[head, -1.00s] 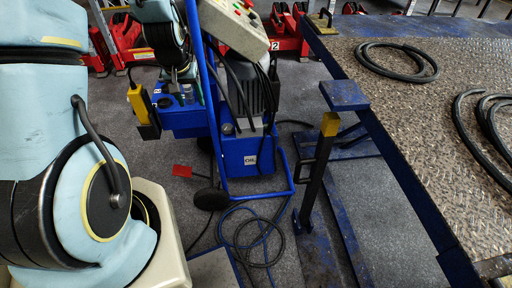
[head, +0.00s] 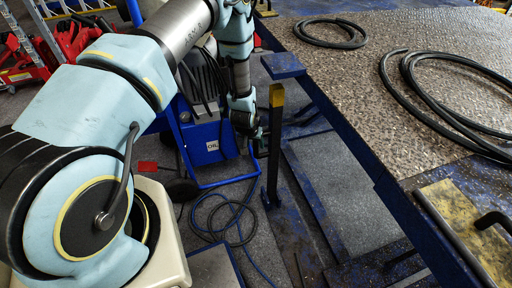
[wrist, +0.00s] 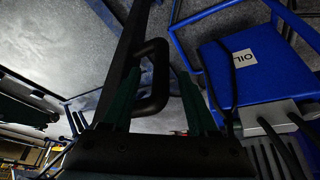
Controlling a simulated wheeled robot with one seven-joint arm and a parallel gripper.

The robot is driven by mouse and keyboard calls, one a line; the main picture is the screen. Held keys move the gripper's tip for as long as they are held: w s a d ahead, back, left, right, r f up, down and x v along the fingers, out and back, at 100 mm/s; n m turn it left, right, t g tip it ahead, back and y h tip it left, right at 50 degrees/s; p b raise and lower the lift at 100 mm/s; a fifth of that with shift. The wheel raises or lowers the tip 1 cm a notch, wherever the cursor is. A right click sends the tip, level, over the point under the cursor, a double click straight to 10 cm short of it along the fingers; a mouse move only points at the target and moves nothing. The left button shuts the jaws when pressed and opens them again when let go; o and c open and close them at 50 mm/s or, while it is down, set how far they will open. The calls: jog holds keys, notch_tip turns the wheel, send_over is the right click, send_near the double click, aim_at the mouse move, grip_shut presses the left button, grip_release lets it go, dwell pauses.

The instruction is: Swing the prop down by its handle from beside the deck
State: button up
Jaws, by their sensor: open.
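The prop (head: 274,150) is a dark post with a yellow top, standing nearly upright beside the deck (head: 345,130). It also shows in the wrist view as a dark bar (wrist: 138,25). Its handle (wrist: 160,62) is a black loop on the side of the post. My gripper (head: 256,138) is at the left side of the prop, about mid-height. In the wrist view my gripper (wrist: 158,76) is open, with one green finger on each side of the handle in the picture. Whether a finger touches the handle I cannot tell.
A blue pump unit (head: 208,140) with an OIL label stands close left of my gripper, also in the wrist view (wrist: 255,75). Hoses (head: 220,215) lie on the floor. Black hoses (head: 330,35) lie on the deck. Red jacks (head: 70,45) stand at the back left.

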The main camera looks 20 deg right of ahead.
aim_at(255, 145)
jog(key=shift+x, duration=2.7)
jog(key=shift+a, duration=0.1)
jog(key=shift+c, duration=0.3)
grip_shut()
